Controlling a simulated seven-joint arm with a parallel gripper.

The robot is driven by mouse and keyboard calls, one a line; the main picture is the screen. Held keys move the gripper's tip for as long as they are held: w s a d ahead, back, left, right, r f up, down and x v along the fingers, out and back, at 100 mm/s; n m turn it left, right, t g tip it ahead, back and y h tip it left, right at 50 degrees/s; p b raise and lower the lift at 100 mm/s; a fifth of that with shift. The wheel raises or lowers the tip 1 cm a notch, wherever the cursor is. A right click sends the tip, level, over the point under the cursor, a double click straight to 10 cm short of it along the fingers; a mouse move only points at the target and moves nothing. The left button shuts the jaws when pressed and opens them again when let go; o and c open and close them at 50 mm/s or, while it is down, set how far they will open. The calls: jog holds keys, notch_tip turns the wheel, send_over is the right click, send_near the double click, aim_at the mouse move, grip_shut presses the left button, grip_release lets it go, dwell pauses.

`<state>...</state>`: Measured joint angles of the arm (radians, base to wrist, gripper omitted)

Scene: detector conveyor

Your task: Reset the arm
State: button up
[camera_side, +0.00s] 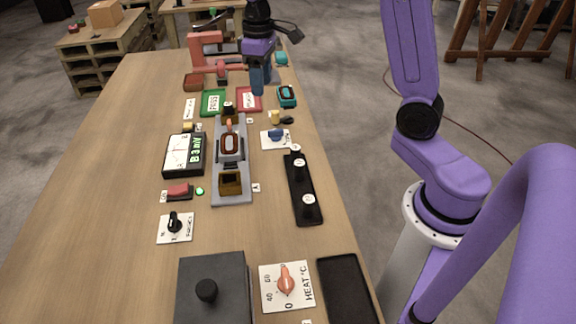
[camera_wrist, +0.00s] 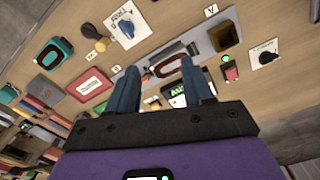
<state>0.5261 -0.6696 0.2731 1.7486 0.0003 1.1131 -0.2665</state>
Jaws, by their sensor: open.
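My gripper (camera_side: 258,82) hangs over the far part of the table in the side view, fingers pointing down, near the red tray and the teal device. In the wrist view my gripper (camera_wrist: 160,67) shows two blue fingers spread apart with nothing held between them. The purple arm reaches in from the right side of the table. The oval piece also shows between the fingers in the wrist view (camera_wrist: 165,70).
The table holds a green tray (camera_side: 213,103), a red tray (camera_side: 249,98), a teal device (camera_side: 287,96), a meter (camera_side: 184,155), a black rail with knobs (camera_side: 303,188), a heat dial (camera_side: 286,284) and a dark box (camera_side: 213,285). The left side of the table (camera_side: 95,200) is bare.

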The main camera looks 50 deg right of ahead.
jog(key=s+a+n, duration=0.2)
jog(key=s+a, duration=0.2)
jog(key=s, duration=0.4)
jog(key=s+a+n, duration=0.2)
jog(key=s+a, duration=0.3)
jog(key=s, duration=0.3)
jog(key=s+d+f+n, duration=0.1)
jog(key=s+n, duration=0.1)
jog(key=s, duration=0.5)
jog(key=s+d+f+n, duration=0.1)
jog(key=s+f+n, duration=0.1)
jog(key=s, duration=0.5)
jog(key=shift+s, duration=0.4)
